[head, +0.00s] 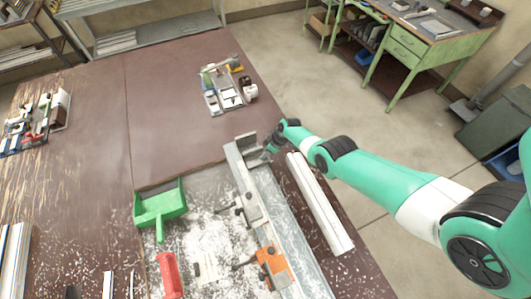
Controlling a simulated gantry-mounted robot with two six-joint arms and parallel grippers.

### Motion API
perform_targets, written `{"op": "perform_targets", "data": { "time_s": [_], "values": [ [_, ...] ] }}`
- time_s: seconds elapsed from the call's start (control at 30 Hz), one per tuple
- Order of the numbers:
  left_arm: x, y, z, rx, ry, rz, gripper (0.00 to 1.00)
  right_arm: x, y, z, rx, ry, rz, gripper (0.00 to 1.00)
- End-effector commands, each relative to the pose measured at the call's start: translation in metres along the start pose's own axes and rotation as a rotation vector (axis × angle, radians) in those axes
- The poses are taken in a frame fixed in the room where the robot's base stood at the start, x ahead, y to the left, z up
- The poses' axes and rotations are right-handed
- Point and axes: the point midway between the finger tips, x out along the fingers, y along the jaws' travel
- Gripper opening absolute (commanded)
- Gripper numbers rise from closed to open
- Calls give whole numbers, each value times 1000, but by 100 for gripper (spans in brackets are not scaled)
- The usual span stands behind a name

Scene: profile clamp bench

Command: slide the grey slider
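A long grey metal clamp rail (284,222) runs from the middle of the table to the bottom of the head view. A grey block (247,143) stands at its far end, and another grey block (252,208) with dark handles sits further along it. I cannot tell for sure which is the grey slider. My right gripper (267,154) comes in from the right and points down beside the far end block. It is small and dark here, so finger opening and any contact cannot be made out. My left gripper is not in view.
An orange clamp block (273,266) sits on the near part of the rail. A white profile (320,203) lies along its right side. A green dustpan (160,205) and a red-handled tool (169,274) lie to the left among white shavings. The brown table beyond is mostly clear.

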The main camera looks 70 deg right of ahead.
Motion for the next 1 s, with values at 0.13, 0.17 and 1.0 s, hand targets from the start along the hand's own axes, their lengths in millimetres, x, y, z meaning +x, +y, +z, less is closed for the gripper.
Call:
{"op": "perform_targets", "data": {
  "time_s": [0.13,0.17,1.0],
  "values": [
    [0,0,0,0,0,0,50,0,0,0,0,0,0,0],
    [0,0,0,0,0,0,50,0,0,0,0,0,0,0],
    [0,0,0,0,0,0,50,0,0,1,0,-1,0,0]
  ]
}}
